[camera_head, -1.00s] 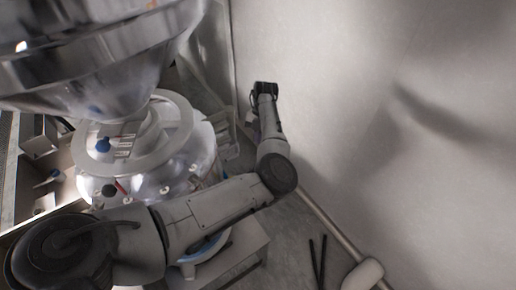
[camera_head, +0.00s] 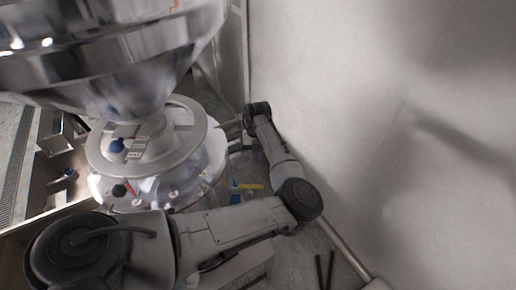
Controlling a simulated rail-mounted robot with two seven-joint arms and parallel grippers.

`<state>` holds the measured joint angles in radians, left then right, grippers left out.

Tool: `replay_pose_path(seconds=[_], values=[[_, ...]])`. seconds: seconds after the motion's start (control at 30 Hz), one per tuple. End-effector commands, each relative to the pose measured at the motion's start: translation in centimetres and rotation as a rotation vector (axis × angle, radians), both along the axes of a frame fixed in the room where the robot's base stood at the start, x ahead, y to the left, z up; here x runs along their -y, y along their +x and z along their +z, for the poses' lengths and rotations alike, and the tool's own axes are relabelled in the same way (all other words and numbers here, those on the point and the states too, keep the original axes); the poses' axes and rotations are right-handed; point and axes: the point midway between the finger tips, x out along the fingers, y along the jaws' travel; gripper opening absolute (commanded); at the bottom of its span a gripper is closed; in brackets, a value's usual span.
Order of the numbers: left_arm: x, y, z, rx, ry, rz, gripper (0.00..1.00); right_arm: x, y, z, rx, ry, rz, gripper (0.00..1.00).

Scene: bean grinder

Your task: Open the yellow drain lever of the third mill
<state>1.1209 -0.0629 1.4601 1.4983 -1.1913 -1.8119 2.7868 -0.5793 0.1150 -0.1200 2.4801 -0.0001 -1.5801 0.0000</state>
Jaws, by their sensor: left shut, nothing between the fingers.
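A mill with a big shiny metal hopper (camera_head: 110,60) and a round pale body (camera_head: 195,175) fills the left side of the head view. A small yellow lever (camera_head: 250,186) shows low on the mill's right side, lying about level, just left of my forearm. My left arm reaches across in front of the mill and bends back up along the wall. My left gripper (camera_head: 248,124) is at its far end, right of the mill body, above and apart from the yellow lever. It is small and partly hidden by the wrist, and looks shut and empty. My right gripper is not seen.
A pale wall (camera_head: 390,110) stands close on the right, with a pipe (camera_head: 342,244) along its foot. Small blue parts (camera_head: 235,198) sit near the lever. An open metal box (camera_head: 60,165) stands at the left. The gap between mill and wall is narrow.

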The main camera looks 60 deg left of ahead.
Motion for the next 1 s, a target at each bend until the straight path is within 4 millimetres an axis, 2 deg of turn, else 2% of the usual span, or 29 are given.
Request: replay_pose_path(seconds=[0.27,0.53,1.0], values=[[1.0,-0.5,-4.8,-0.002,-0.002,-0.003,0.00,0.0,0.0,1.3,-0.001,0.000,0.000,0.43],[3.5,-1.9,-5.8,0.001,-0.002,-0.002,0.00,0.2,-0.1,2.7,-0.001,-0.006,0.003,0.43],[4.2,-2.3,-6.3,0.001,-0.001,-0.001,0.00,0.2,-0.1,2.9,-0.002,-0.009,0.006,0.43]])
